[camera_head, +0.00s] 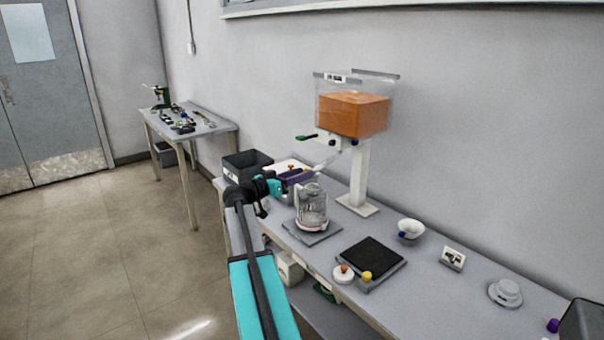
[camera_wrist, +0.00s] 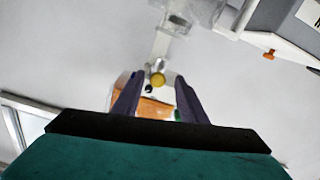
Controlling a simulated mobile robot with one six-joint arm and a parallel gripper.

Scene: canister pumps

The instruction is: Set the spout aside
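A pale slender spout (camera_head: 326,161) slants between my gripper and the underside of the tank of orange liquid (camera_head: 353,113). Its upper end is close to the tank's outlet; I cannot tell whether they touch. My gripper (camera_head: 301,176), with purple fingers, is at the spout's lower left end, above the bench. In the wrist view, the fingers (camera_wrist: 158,95) are apart. A round yellow end (camera_wrist: 157,79) shows between the tips with a gap on each side, and the orange tank (camera_wrist: 153,108) shows beyond it. No grip on the spout is visible.
A glass jug (camera_head: 312,207) stands on a grey plate just below my gripper. A black bin (camera_head: 246,165) is behind left. A dark scale (camera_head: 371,260), a white bowl (camera_head: 411,229) and a small display (camera_head: 453,258) are to the right.

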